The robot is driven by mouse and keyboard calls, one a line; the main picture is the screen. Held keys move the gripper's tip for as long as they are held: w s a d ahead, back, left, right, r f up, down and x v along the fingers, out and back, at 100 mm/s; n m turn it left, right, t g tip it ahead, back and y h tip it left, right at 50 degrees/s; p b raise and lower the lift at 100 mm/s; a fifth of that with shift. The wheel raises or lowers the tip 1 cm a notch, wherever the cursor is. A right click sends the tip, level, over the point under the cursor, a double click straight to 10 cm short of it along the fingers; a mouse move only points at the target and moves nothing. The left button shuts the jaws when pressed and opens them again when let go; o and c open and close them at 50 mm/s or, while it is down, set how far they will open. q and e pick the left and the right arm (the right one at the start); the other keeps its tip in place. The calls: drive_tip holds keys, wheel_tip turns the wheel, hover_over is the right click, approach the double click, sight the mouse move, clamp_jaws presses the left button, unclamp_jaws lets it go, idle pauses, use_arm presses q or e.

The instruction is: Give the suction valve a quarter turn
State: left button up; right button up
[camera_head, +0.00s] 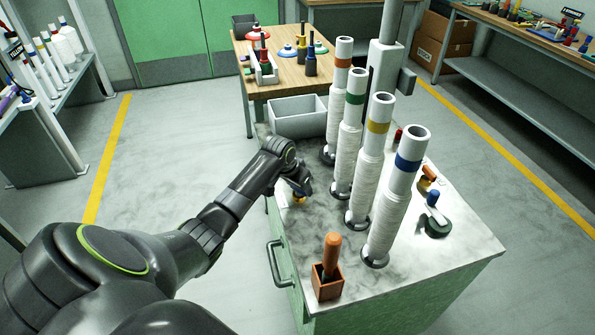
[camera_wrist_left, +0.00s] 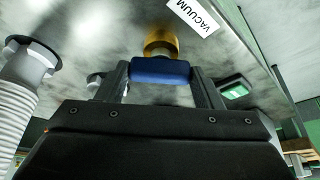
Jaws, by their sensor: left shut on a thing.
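The suction valve has a brass body (camera_wrist_left: 161,42) and a blue handle (camera_wrist_left: 160,71), next to a white label reading VACUUM (camera_wrist_left: 193,15). In the left wrist view my left gripper (camera_wrist_left: 160,75) has its two fingers at either end of the blue handle, shut on it. In the head view the brass of the valve (camera_head: 299,198) shows below my left gripper (camera_head: 301,191), at the left edge of the marble-look worktop (camera_head: 400,290). The wrist and fingers partly hide the valve there. My right gripper is not in view.
Several white hoses on tubes with coloured bands (camera_head: 387,215) stand right of my left gripper. A grey bin (camera_head: 298,117) lies behind it. A wooden box (camera_head: 327,284) holding an orange-handled tool stands at the front edge. A green-lit switch (camera_wrist_left: 236,91) is near the valve.

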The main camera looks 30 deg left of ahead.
use_arm(q)
drive_tip(key=n+p, duration=0.2)
drive_tip(key=n+y+p, duration=0.1)
drive_tip(key=p, duration=0.1)
drive_tip(key=n+y+p, duration=0.1)
drive_tip(key=n+p, duration=0.1)
drive_tip(key=shift+d+r+n, duration=0.2)
drive_tip(key=shift+r+n, duration=0.1)
drive_tip(key=shift+w+f+n+g+y+p, duration=0.1)
drive_tip(key=shift+n+g+y+p, duration=0.2)
drive_tip(key=shift+n+y+p, duration=0.65)
drive_tip(key=shift+f+n+g, duration=0.1)
drive_tip(key=shift+n+g, duration=0.3)
drive_tip(key=shift+n, duration=1.45)
drive_tip(key=o, duration=1)
drive_tip(key=shift+d, duration=0.1)
drive_tip(key=shift+r, duration=0.3)
drive_tip(key=v, duration=1.6)
drive_tip(key=shift+d+r, duration=0.1)
drive_tip(key=shift+r, duration=0.25)
